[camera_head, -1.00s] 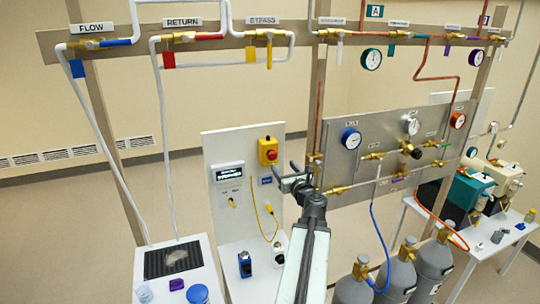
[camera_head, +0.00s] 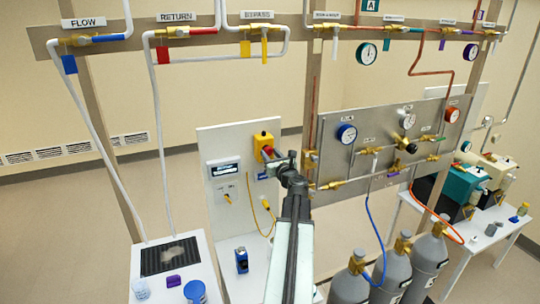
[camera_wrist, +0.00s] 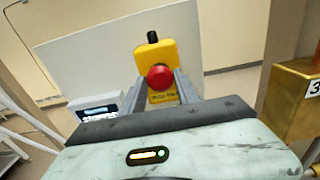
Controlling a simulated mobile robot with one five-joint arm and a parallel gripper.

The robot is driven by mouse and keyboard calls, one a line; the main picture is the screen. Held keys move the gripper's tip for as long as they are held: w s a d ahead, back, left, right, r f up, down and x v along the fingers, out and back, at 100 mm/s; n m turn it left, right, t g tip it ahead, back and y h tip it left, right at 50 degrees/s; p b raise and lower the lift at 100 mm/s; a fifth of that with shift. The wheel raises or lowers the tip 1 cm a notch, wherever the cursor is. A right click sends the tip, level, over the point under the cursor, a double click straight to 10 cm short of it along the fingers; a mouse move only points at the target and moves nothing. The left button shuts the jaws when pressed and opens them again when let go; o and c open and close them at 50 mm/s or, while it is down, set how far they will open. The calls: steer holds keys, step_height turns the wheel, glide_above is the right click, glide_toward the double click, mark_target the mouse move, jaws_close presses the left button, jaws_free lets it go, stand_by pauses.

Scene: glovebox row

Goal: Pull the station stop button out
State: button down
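The stop button is a red mushroom head (camera_wrist: 160,77) on a yellow box (camera_wrist: 155,54). The yellow box (camera_head: 263,143) is mounted high on the white upright panel in the head view, where my gripper partly covers the red button. My gripper (camera_head: 272,157) is raised in front of the box. In the wrist view, its two grey fingers stand apart, one on each side of the red head, which lies between their tips. The gripper looks open, with a small gap at each side. Contact with the button cannot be made out.
A small display (camera_head: 223,168) sits left of the button box on the white panel (camera_head: 220,143). A metal gauge panel (camera_head: 340,165) stands close on the right. A brass block (camera_wrist: 293,98) is near the right side of my gripper. Gas cylinders (camera_head: 395,270) stand lower right.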

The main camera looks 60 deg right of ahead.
steer(key=shift+v, duration=0.95)
steer(key=shift+d+f, duration=0.1)
steer(key=c, duration=1.3)
jaws_free()
steer(key=o, duration=0.4)
steer(key=shift+s, duration=0.1)
